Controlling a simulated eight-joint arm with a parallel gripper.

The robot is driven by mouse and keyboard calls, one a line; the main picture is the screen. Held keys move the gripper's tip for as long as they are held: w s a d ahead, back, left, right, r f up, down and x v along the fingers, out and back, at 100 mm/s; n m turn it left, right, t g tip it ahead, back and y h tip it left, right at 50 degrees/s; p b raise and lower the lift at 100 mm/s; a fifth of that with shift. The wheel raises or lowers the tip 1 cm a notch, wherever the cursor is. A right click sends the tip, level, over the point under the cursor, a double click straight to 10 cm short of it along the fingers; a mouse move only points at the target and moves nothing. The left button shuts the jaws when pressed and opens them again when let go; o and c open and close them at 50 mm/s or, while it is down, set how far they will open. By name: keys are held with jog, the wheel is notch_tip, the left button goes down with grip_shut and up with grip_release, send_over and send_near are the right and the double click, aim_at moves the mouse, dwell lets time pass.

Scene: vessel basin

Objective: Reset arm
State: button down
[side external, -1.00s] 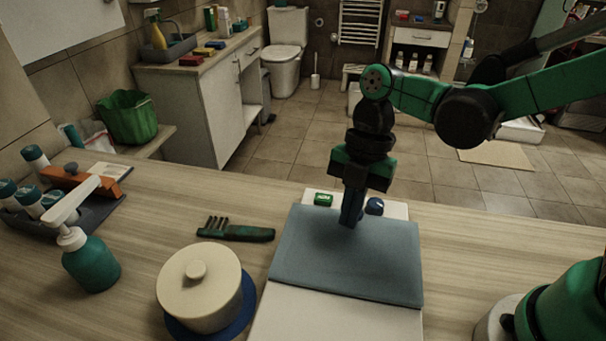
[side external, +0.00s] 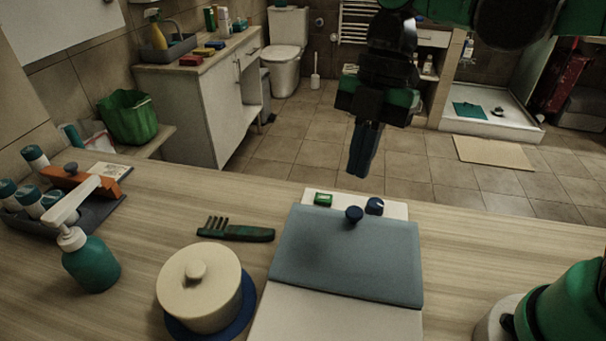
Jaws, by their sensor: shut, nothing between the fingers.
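My gripper (side external: 360,172) is shut and empty. It hangs pointing down in the air above the far edge of the counter, clear of the things on it. Below it lies a white board with a blue-grey lid or panel (side external: 345,262). A round dark blue knob (side external: 354,214) stands at the panel's far edge. A green block (side external: 323,200) and a second blue knob (side external: 375,206) sit on the white strip behind the panel.
A lidded cream pot (side external: 200,290) stands on a blue round base. A green comb (side external: 236,231), a green pump bottle (side external: 91,262) and a tray of bottles (side external: 85,217) are to the left. The counter at right centre (side external: 480,250) is clear.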

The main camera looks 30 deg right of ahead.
jog(key=d+f+m+t+h, duration=0.3)
jog(key=d+m+t, duration=0.5)
jog(key=m, duration=1.4)
jog(key=shift+d+f+m+t, duration=0.4)
jog(key=shift+d+f, duration=0.15)
jog(key=shift+d, duration=0.6)
jog(key=shift+w, duration=0.1)
